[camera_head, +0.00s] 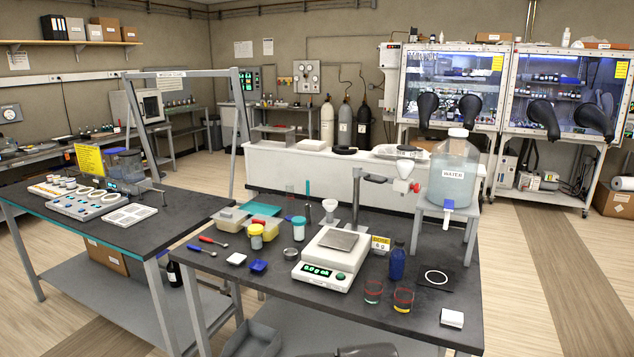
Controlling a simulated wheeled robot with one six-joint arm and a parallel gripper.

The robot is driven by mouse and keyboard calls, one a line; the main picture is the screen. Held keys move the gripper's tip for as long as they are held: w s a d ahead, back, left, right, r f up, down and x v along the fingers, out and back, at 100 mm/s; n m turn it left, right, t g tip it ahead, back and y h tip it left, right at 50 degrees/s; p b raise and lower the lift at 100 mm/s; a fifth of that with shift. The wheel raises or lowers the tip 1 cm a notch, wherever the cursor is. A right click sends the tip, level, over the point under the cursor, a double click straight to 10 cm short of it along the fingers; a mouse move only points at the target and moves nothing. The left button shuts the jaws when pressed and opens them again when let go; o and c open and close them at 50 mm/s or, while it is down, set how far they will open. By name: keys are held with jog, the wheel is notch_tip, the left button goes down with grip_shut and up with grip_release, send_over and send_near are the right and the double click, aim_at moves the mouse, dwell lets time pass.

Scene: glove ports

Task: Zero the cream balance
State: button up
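The cream balance (347,262) stands on the dark front bench. Its square grey pan (338,239) looks empty. Its lit green display (317,271) on the front panel seems to read "0.0 g ok", though the characters are small. My gripper does not show in this view. A dark rounded shape, cut off at the bottom edge, may be part of my arm, but I cannot tell.
A water jug (454,172) stands on a raised stand. Jars, tubs and spoons lie to the left.

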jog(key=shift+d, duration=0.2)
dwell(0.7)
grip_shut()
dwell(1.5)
